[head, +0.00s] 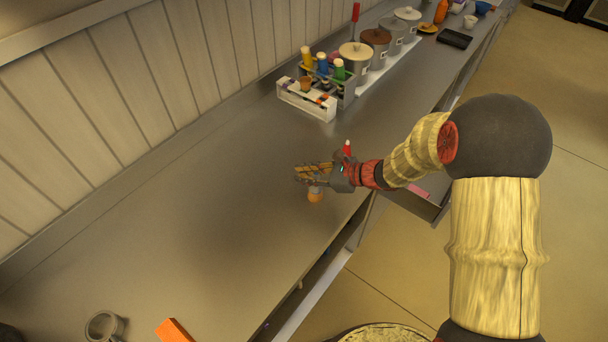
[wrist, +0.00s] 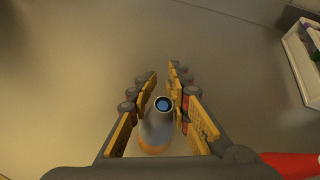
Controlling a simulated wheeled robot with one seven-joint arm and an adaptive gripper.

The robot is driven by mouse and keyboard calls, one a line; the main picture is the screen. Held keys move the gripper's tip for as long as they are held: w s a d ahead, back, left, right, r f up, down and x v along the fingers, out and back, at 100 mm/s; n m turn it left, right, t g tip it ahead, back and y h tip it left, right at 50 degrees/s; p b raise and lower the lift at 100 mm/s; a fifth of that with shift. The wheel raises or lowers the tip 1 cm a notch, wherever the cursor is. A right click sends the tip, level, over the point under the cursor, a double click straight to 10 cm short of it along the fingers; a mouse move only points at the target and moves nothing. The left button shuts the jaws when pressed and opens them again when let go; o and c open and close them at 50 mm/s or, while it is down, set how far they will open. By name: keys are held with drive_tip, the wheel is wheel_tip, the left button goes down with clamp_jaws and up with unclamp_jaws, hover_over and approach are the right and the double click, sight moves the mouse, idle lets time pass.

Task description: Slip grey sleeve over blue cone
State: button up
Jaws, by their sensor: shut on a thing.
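My gripper (head: 314,173) is low over the metal counter, its yellow-padded fingers on either side of a grey tapered sleeve (wrist: 158,128). It also shows in the wrist view (wrist: 161,76), shut on the sleeve. The sleeve looks roughly upright. A blue round surface (wrist: 163,104) shows inside its dark-rimmed upper end; I cannot tell whether this is the blue cone. An orange rounded part (head: 315,197) shows below the grey in the head view, close to the counter. Whether it touches the counter is unclear. The fingers hide part of the sleeve in the head view.
A grey ring (head: 104,326) and an orange block (head: 174,331) lie at the near end. The counter between is clear.

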drive_tip(key=o, duration=0.7)
drive_tip(key=shift+r, duration=0.1)
drive_tip(key=r+p+v, duration=0.1)
drive_tip(key=p+v, duration=0.2)
drive_tip(key=v, duration=1)
drive_tip(key=s+a+r+n+g+h, duration=0.2)
drive_tip(key=s+r+n+g+h, duration=0.15)
drive_tip(key=s+r+n, duration=0.75)
drive_tip(key=s+d+r+n+t+h, duration=0.2)
drive_tip(key=s+d+r+n+h, duration=0.1)
drive_tip(key=s+d+n+h, duration=0.1)
drive_tip(key=s+d+r+n+t+h, duration=0.2)
drive_tip(key=s+d+n, duration=0.4)
drive_tip(key=s, duration=0.3)
drive_tip(key=shift+d+r+h, duration=0.3)
drive_tip(key=shift+r+h, duration=0.4)
drive_tip(key=shift+h, duration=0.25)
